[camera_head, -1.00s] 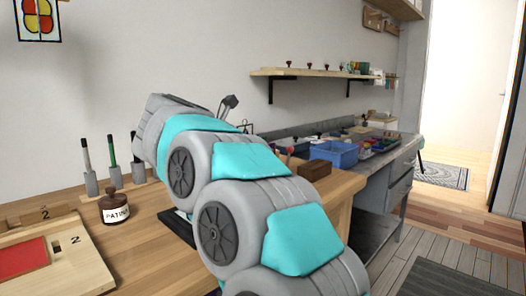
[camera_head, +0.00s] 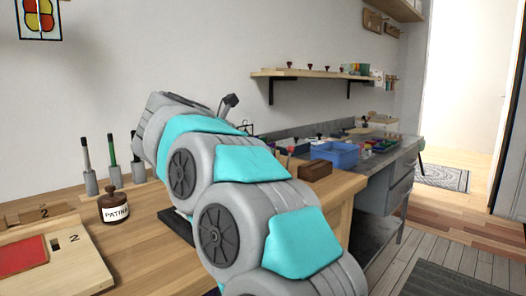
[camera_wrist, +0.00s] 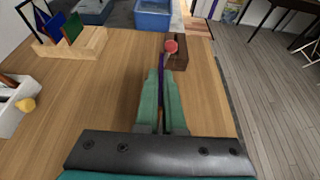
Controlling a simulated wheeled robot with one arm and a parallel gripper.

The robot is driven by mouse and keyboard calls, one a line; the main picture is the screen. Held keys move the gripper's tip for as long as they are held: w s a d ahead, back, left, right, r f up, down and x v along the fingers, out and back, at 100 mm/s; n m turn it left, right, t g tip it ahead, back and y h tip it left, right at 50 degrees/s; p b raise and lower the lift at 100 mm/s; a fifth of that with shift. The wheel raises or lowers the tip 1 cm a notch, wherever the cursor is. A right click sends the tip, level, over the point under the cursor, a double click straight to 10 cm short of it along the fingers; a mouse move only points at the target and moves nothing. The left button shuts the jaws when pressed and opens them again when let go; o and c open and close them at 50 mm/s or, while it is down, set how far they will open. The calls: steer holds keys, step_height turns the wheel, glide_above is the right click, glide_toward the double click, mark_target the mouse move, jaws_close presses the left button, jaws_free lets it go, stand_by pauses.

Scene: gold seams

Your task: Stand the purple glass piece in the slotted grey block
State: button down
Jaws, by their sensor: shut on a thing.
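The purple glass piece (camera_wrist: 162,64) shows in the wrist view as a thin, dark purple upright strip, seen nearly edge-on. My gripper (camera_wrist: 166,76) has its two green fingers closed on it above the wooden bench top. In the head view my own arm hides the gripper and the piece. I cannot make out the slotted grey block in either view.
A brown block (camera_wrist: 178,60) lies just beyond the fingertips, with a round red knob (camera_wrist: 170,46) near it. A wooden rack (camera_wrist: 85,45) holds coloured panes at left. A pale tray (camera_wrist: 12,110) stands at the left edge. The bench (camera_wrist: 100,95) between is clear.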

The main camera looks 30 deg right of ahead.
steer(key=shift+f+b, duration=0.6)
steer(key=shift+b, duration=0.35)
stand_by(0.3)
steer(key=shift+b, duration=0.4)
stand_by(0.8)
steer(key=shift+f+b, duration=1.15)
steer(key=shift+b, duration=0.25)
stand_by(0.5)
steer(key=shift+f+b, duration=0.1)
steer(key=shift+b, duration=0.55)
stand_by(0.4)
stand_by(0.4)
steer(key=shift+c, duration=2.3)
jaws_free()
steer(key=shift+r+p, duration=2)
steer(key=shift+r, duration=1.6)
